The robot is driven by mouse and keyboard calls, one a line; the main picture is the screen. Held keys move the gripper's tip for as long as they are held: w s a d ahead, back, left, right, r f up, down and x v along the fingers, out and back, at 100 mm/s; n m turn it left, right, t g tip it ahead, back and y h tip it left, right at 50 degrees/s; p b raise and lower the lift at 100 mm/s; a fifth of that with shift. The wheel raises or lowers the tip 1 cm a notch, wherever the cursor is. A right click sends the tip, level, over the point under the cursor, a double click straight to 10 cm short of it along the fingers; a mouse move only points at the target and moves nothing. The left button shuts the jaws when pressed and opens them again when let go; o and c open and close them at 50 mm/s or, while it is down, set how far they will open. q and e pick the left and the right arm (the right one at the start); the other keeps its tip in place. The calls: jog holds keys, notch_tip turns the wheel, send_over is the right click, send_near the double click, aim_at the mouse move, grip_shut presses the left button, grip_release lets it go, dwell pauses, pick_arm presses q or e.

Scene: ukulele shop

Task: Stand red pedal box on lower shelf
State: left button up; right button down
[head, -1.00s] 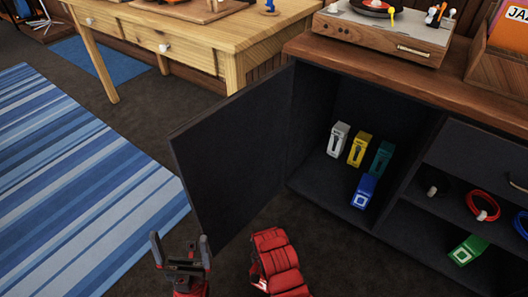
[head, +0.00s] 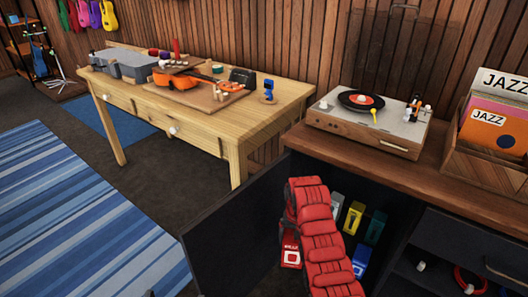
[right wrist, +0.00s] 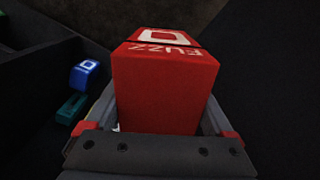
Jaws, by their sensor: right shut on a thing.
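The red pedal box (head: 291,252), with a white square and the word FUZZ, is in my right gripper (right wrist: 160,105) in front of the open cabinet. In the right wrist view the box (right wrist: 165,90) sits between the two fingers. In the head view my red right arm hides most of that gripper. The cabinet's lower shelf holds a white box (head: 337,205), a yellow box (head: 353,218), a teal box (head: 376,228) and a blue box (head: 361,260).
The open cabinet door (head: 232,240) stands left of my right arm. A record player (head: 370,120) and a crate of records (head: 490,140) are on the cabinet top. A wooden table (head: 215,125) with a ukulele is behind the door. Cables lie on the right-hand shelves.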

jog(key=d+r+p, duration=0.2)
jog(key=r+p, duration=0.3)
jog(key=r, duration=0.8)
jog(key=w+d+r+n+p, duration=0.1)
jog(key=r+p, duration=0.4)
jog(key=r, duration=0.7)
jog(key=d+r+p, duration=0.4)
jog(key=r+p, duration=0.1)
jog(key=r, duration=0.8)
jog(key=shift+w+r+n+p, duration=0.15)
jog(key=shift+r+n+p, duration=0.15)
jog(key=shift+n+p, duration=0.1)
jog(key=shift+d, duration=0.1)
